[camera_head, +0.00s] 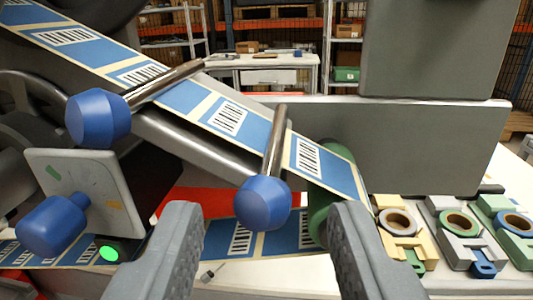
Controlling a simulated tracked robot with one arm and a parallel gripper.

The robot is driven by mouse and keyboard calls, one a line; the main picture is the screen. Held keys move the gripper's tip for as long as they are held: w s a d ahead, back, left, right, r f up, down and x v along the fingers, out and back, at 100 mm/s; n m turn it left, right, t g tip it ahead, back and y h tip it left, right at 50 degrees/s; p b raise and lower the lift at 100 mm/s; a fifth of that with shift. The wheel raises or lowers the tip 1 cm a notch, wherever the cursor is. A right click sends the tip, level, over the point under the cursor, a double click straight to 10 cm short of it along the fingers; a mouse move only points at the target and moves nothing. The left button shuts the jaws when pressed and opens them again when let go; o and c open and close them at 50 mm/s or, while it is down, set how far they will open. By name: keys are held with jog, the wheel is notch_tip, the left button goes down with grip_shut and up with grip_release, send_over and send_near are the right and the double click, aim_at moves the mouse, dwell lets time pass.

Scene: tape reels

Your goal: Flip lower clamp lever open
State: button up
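The lower clamp lever is a metal rod with a blue knob (262,203), lying across the label web (228,117). Its rod runs from the knob up to the web's far edge. The upper clamp lever, also with a blue knob (98,118), lies across the web further up and left. My gripper (265,215) is open, with one grey finger on each side of the lower knob in the picture. I see no finger touching the knob. The distance in depth between the fingers and the knob is hard to tell.
A green roller (332,190) stands right of the lower lever, behind my right finger. A grey box with another blue knob (50,225) and a green lit button (109,253) is at left. Several tape reels (397,222) in holders stand at right.

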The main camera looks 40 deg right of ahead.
jog(key=shift+x, duration=0.95)
grip_shut()
